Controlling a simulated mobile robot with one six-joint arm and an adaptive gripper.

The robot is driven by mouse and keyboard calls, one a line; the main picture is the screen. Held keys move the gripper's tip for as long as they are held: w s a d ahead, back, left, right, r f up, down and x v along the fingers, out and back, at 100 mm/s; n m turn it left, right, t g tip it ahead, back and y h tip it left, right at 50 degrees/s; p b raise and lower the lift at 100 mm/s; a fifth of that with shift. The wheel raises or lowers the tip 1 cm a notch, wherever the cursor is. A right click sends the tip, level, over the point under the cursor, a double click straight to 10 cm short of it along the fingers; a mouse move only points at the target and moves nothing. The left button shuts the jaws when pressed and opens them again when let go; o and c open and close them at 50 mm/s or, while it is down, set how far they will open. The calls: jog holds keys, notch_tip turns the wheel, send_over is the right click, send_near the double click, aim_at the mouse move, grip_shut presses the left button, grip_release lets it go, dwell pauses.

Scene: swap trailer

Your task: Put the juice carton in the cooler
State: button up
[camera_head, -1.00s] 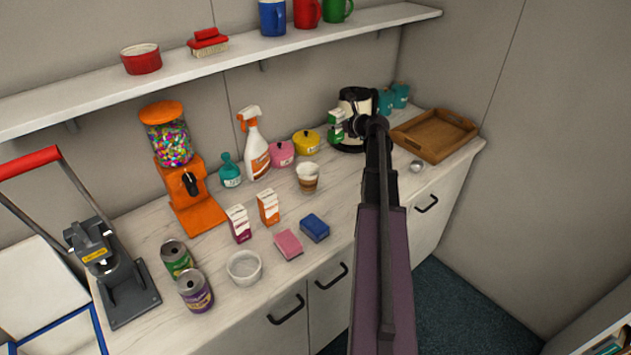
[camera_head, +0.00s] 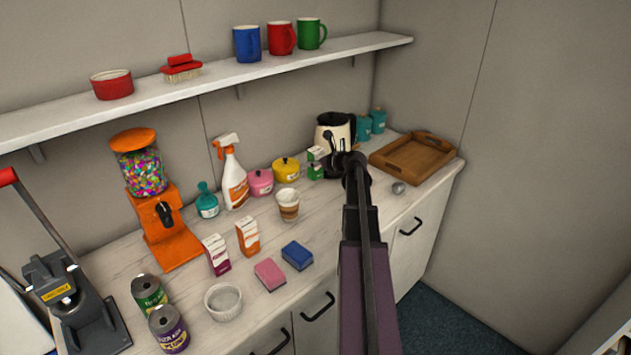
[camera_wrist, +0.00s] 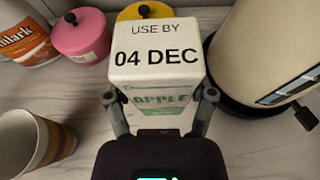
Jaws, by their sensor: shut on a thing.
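A white and green juice carton (camera_head: 315,172) stands in front of the kettle in the head view. In the wrist view the juice carton (camera_wrist: 155,65) shows "USE BY 04 DEC" on top and "APPLE" on its side. My gripper (camera_wrist: 160,98) is shut on it, one finger on each side. In the head view my gripper (camera_head: 328,160) reaches it from the right. I cannot tell whether the carton touches the counter. A white piece at the lower left edge (camera_head: 14,322) may be the cooler; most of it is out of view.
A paper cup (camera_head: 288,205), yellow pot (camera_head: 286,169), pink pot (camera_head: 260,182) and kettle (camera_head: 335,127) stand close around. Purple (camera_head: 216,254) and orange (camera_head: 248,237) cartons, sponges, cans and a bowl are nearer. A wooden tray (camera_head: 414,157) lies right.

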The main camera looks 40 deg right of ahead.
aim_at(320, 173)
jog(key=shift+f+b, duration=0.4)
jog(key=shift+f, duration=0.35)
jog(key=shift+f+b, duration=1.9)
jog(key=shift+f, duration=0.1)
jog(key=o, duration=1.2)
jog(key=shift+o, duration=0.2)
jog(key=shift+r, duration=0.2)
jog(key=shift+s+r, duration=0.1)
jog(key=shift+s, duration=0.15)
jog(key=a+p+v, duration=0.1)
jog(key=p+v, duration=0.3)
jog(key=v, duration=0.7)
jog(key=shift+s+d+p, duration=0.2)
jog(key=shift+d+p, duration=0.15)
jog(key=shift+d, duration=0.15)
